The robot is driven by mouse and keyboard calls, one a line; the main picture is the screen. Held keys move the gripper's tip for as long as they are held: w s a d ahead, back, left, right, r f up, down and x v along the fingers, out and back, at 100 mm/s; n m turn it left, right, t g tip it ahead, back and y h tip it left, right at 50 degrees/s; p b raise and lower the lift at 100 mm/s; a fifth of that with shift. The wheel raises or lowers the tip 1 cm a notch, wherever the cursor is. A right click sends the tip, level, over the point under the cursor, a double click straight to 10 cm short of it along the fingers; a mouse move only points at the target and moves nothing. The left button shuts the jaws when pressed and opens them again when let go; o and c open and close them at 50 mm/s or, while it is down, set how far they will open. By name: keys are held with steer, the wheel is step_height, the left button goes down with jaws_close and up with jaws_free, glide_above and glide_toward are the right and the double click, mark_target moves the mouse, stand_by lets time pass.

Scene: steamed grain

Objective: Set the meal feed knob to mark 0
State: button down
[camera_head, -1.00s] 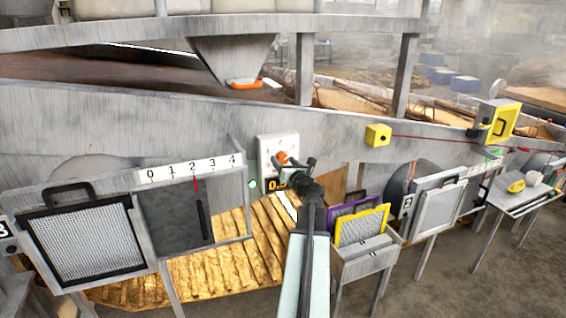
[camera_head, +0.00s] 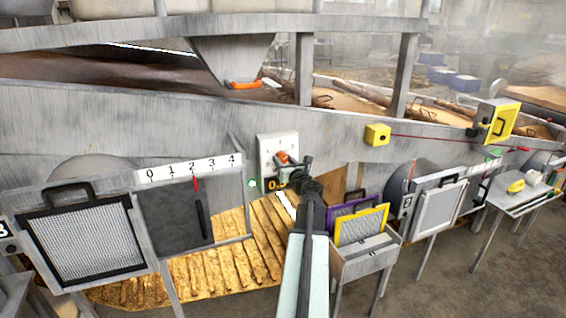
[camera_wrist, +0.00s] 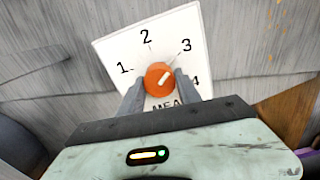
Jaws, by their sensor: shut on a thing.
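The meal feed knob (camera_wrist: 158,78) is a round orange knob on a white dial plate (camera_wrist: 122,50) with marks 1, 2, 3 and 4 showing. Its white pointer line slants up and right, roughly toward 3. The 0 mark is not visible, and the "MEA..." label is partly covered by my gripper. My gripper (camera_wrist: 160,88) is shut on the knob, one finger on each side. In the head view my gripper (camera_head: 294,164) reaches the orange knob (camera_head: 281,157) on the white plate (camera_head: 265,146), mounted on the grey machine wall.
A rack with purple and yellow frames (camera_head: 362,226) stands close right of my arm.

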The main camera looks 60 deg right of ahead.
steer(key=n, duration=0.8)
steer(key=shift+r+n, duration=0.1)
steer(key=shift+n, duration=0.3)
steer(key=n, duration=0.4)
steer(key=shift+d+n, duration=0.1)
steer(key=shift+n, duration=0.2)
steer(key=n, duration=0.4)
steer(key=shift+n, duration=0.3)
steer(key=n, duration=0.3)
steer(key=shift+r+n, duration=0.1)
steer(key=shift+n, duration=0.2)
steer(key=n, duration=0.9)
steer(key=shift+r, duration=0.1)
steer(key=shift+w+n, duration=0.1)
steer(key=shift+n, duration=1.9)
